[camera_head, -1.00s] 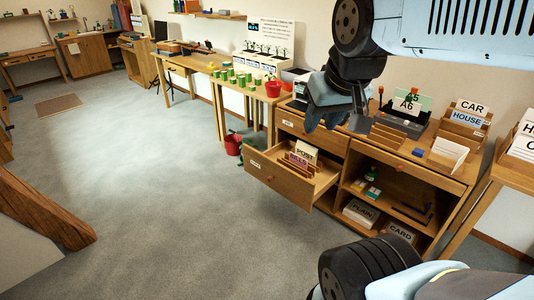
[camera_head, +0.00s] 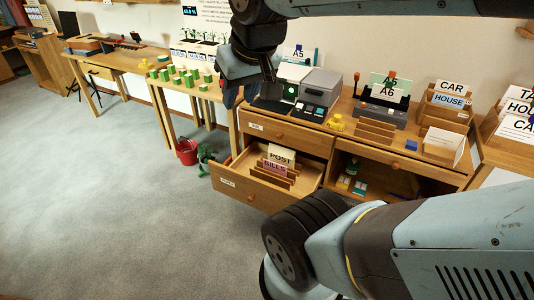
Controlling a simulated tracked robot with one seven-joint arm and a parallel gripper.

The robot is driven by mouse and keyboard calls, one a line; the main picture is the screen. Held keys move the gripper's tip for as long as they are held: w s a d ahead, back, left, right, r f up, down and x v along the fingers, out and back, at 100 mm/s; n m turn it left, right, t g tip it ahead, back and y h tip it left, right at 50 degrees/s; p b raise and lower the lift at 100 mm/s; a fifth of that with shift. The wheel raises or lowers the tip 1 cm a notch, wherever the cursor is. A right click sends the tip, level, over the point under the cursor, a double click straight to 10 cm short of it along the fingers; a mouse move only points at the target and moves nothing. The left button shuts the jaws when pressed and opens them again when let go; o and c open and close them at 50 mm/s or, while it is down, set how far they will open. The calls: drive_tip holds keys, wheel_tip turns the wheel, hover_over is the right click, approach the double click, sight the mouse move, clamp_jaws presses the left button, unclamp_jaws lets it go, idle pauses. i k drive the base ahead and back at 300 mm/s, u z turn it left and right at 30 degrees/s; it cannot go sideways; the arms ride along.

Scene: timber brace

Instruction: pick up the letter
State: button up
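The likely letters stand in the open lower drawer (camera_head: 240,196) of the wooden cabinet: a cream card marked POST (camera_head: 282,155) and a pinkish card marked BILLS (camera_head: 274,168), upright between wooden dividers. Which item is the letter, I cannot tell. My gripper (camera_head: 240,95) hangs at upper centre, in front of the cabinet's left end, above and to the left of the drawer. It is dark and seen from behind, so its fingers and anything between them do not show clearly.
On the cabinet top stand a card machine (camera_head: 316,92), a yellow object (camera_head: 337,123), an empty wooden rack (camera_head: 376,132) and a CAR/HOUSE sorter (camera_head: 447,100). A red bucket (camera_head: 187,152) stands on the floor.

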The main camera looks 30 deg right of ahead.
sight(279, 169)
drive_tip(key=z, duration=0.3)
drive_tip(key=i, duration=0.7)
drive_tip(key=z, duration=0.55)
drive_tip(key=k, duration=0.8)
drive_tip(key=z, duration=0.2)
drive_tip(key=i, duration=1.2)
drive_tip(key=u, duration=0.1)
